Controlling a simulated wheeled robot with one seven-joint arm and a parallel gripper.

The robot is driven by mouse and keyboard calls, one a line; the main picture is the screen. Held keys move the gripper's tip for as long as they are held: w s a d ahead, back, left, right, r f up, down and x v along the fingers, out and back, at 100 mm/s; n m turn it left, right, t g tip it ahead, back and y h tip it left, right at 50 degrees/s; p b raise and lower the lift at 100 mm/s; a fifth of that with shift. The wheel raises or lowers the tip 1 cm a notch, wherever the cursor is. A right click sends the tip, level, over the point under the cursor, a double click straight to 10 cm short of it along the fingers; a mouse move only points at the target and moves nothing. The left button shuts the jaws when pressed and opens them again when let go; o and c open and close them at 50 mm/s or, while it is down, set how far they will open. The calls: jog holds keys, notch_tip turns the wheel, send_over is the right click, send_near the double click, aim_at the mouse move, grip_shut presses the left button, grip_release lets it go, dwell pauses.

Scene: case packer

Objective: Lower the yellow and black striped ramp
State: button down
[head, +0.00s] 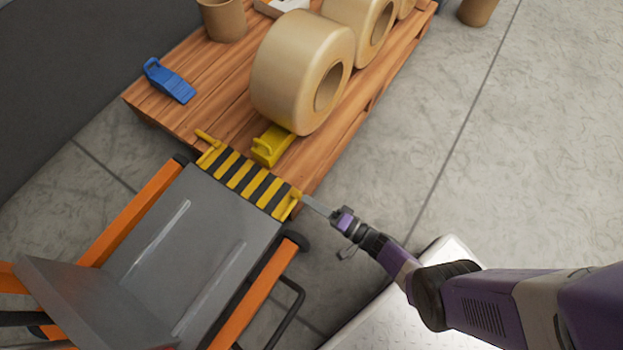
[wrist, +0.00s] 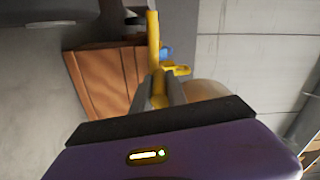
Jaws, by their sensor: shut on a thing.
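The yellow and black striped ramp (head: 246,182) is at the end of the grey deck of an orange-framed cart (head: 170,240), beside the wooden pallet's edge. From above I cannot tell its exact tilt or whether it touches the pallet. It has a yellow handle at each end. My gripper (head: 303,198) is at the right end of the ramp, shut on the near yellow handle (head: 291,203). In the wrist view my gripper's fingers (wrist: 160,92) close around the yellow handle, and the yellow ramp edge (wrist: 153,38) shows beyond them.
The wooden pallet (head: 200,115) carries large tan rolls (head: 290,70), a yellow chock (head: 270,145) against the nearest roll, a blue chock (head: 168,80) and a cardboard tube (head: 222,18). A dark wall (head: 70,60) stands at left.

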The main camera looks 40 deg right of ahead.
jog(key=shift+f, duration=0.15)
jog(key=c, duration=1.3)
grip_release()
